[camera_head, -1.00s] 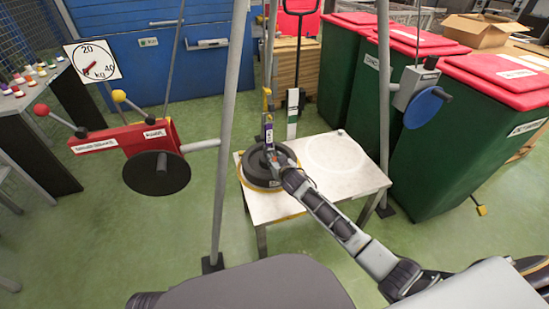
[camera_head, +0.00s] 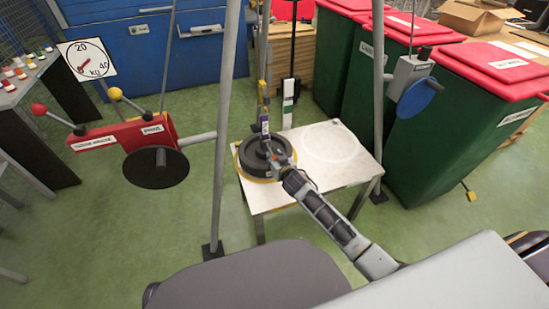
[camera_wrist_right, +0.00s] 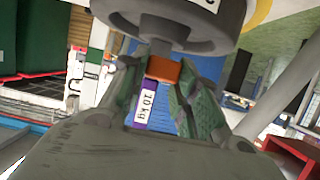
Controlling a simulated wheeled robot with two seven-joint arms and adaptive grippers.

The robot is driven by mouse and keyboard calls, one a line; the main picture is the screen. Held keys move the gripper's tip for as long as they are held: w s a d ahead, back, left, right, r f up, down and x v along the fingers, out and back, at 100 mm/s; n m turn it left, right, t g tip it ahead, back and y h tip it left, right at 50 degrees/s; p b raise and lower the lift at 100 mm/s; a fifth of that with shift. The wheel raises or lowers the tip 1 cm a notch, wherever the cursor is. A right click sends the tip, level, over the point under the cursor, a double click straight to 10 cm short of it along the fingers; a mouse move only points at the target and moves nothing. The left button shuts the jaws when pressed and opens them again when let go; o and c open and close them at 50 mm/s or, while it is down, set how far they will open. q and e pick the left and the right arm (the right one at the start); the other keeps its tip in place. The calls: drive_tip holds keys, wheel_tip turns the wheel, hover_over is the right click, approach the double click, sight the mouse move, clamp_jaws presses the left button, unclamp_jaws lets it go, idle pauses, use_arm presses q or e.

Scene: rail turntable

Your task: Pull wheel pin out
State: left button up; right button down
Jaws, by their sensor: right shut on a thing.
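The dark wheel (camera_head: 256,165) lies flat on the small white table (camera_head: 318,187), inside a yellow ring; it also shows upside down at the top of the right wrist view (camera_wrist_right: 175,20). My right gripper (camera_head: 281,161) reaches the wheel's right side from the lower right. In the right wrist view its fingers (camera_wrist_right: 163,85) are shut on a small orange block, seemingly the wheel pin (camera_wrist_right: 164,69), right against the wheel. The pin's inner end is hidden. My left gripper is not in view.
Grey posts (camera_head: 222,130) stand around the table. A red lever device with a black disc (camera_head: 155,167) is at left. Green bins with red lids (camera_head: 450,130) stand at right. A pale circle (camera_head: 331,142) marks free tabletop.

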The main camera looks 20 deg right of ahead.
drive_tip(key=c, duration=1.5)
unclamp_jaws()
drive_tip(key=shift+s+a+f, duration=0.1)
drive_tip(key=shift+s+f, duration=0.05)
drive_tip(key=o, duration=0.4)
drive_tip(key=shift+s, duration=0.1)
drive_tip(key=shift+r, duration=0.2)
drive_tip(key=shift+v, duration=5.95)
drive_tip(key=shift+f, duration=0.1)
